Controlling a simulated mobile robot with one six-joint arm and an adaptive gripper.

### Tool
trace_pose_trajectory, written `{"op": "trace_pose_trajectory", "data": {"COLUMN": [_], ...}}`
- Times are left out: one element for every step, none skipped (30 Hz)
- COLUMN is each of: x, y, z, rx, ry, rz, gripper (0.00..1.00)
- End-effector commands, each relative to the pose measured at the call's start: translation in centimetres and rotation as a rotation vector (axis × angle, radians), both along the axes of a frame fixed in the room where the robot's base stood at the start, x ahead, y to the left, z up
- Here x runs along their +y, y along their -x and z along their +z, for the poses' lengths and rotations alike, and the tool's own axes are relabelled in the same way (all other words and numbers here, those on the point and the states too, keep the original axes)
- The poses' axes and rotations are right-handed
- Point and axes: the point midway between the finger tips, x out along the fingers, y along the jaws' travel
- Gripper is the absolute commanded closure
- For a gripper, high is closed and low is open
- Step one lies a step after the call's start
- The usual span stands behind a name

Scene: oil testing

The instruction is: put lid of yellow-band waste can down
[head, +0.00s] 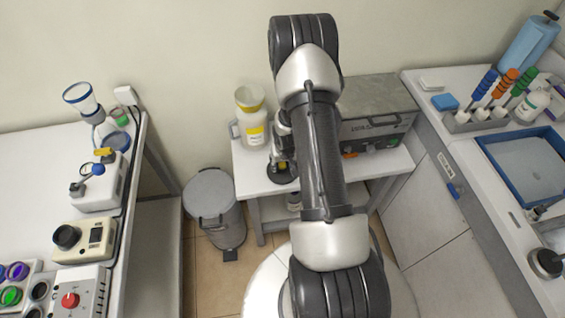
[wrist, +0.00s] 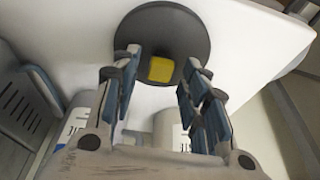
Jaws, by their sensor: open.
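The lid (wrist: 170,42) is a dark round disc with a yellow knob, and in the wrist view it appears to lie on the white table. In the head view the lid (head: 283,176) shows beside my arm, partly hidden. My gripper (wrist: 160,64) is open, with one finger on each side of the knob and a visible gap to it. In the head view my gripper (head: 282,150) is mostly hidden by my arm.
A grey box-shaped device (head: 375,118) stands on the table (head: 246,178) to the right of my arm. A grey pedal bin (head: 213,200) is on the floor at left. Benches with instruments flank both sides. White containers (wrist: 168,128) show low in the wrist view.

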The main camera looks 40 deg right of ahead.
Motion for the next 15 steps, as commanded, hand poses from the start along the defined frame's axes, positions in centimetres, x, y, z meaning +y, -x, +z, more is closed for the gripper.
{"op": "trace_pose_trajectory", "data": {"x": [0.0, 0.1, 0.2, 0.3, 0.4, 0.5, 0.7, 0.8, 0.9, 1.0, 1.0, 1.2, 1.2, 1.3, 1.4], "y": [0.1, 0.3, 0.5, 0.7, 0.9, 1.1, 1.3, 1.4, 1.7, 1.8, 1.9, 2.2, 2.3, 2.4, 2.5], "z": [1.2, 1.8, 2.6, 3.3, 4.0, 4.9, 5.5, 6.2, 7.0, 7.6, 8.1, 8.7, 9.2, 9.6, 10.0], "rx": [-0.003, -0.003, -0.003, -0.003, -0.003, -0.004, -0.003, -0.004, -0.003, -0.003, -0.003, -0.002, -0.002, -0.002, -0.002], "ry": [0.002, 0.002, 0.002, 0.002, 0.002, 0.002, 0.001, 0.002, 0.002, 0.002, 0.002, 0.001, 0.001, 0.001, 0.001], "rz": [0.000, 0.000, 0.000, 0.000, 0.000, -0.001, -0.002, -0.002, 0.000, 0.000, 0.000, -0.001, -0.002, -0.001, -0.001], "gripper": [0.59, 0.59, 0.59, 0.59, 0.59, 0.59, 0.59, 0.59, 0.59, 0.59, 0.59, 0.59, 0.59, 0.59, 0.59]}}
